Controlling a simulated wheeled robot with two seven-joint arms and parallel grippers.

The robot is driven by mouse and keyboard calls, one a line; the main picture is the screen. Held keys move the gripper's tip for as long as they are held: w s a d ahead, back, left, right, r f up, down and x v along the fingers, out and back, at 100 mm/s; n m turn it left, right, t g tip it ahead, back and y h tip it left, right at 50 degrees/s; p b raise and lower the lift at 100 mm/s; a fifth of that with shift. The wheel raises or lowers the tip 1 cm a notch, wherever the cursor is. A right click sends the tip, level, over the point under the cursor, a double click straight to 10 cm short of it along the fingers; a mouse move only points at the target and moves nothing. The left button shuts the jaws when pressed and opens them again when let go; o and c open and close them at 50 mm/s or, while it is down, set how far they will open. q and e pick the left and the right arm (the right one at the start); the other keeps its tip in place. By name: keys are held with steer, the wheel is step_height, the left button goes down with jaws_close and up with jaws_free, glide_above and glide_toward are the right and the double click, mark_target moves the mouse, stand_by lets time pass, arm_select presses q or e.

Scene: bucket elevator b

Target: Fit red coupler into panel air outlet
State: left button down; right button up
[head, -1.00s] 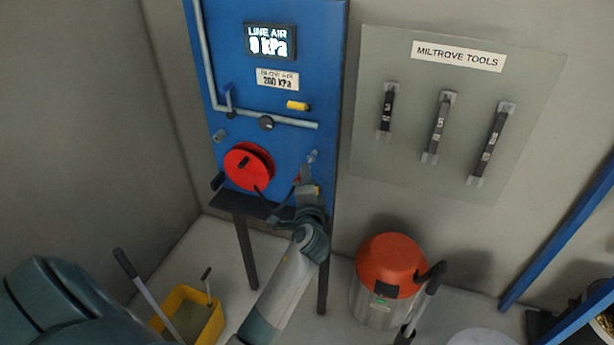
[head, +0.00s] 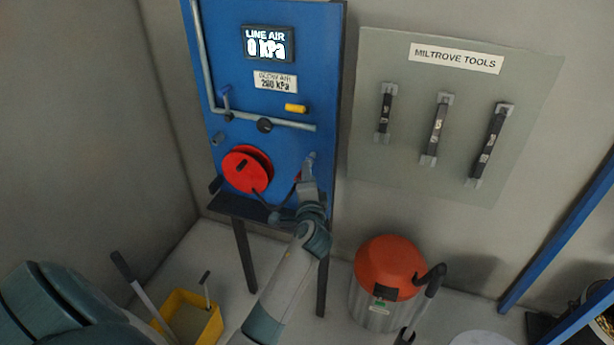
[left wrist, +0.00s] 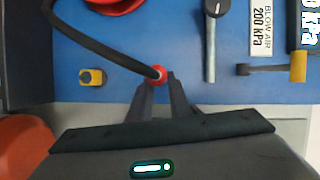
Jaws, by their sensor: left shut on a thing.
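The red coupler (left wrist: 158,73) is at the end of a black hose and sits between the tips of my left gripper (left wrist: 160,82), which is shut on it. In the head view my left gripper (head: 308,176) is at the lower right of the blue panel, and a bit of red shows beside it. A small grey fitting (head: 311,157), perhaps the air outlet, shows just above the fingertips on the panel. I cannot tell whether the coupler touches it. My right gripper is out of view.
The red hose reel (head: 244,170) is left of my gripper. Above are a grey pipe with a black knob (head: 264,125), a yellow handle (head: 295,108) and a display (head: 269,43) reading 0 kPa. An orange-topped vacuum (head: 388,268) stands on the floor at right.

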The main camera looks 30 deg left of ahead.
arm_select(q)
steer(key=shift+w+a, duration=0.1)
steer(key=shift+w, duration=0.45)
steer(key=c, duration=1.6)
jaws_free()
steer(key=shift+o, duration=0.2)
steer(key=shift+s, duration=0.1)
steer(key=b+v, duration=0.5)
steer(key=v, duration=1.2)
steer(key=shift+b, duration=0.4)
steer(key=shift+d, duration=0.2)
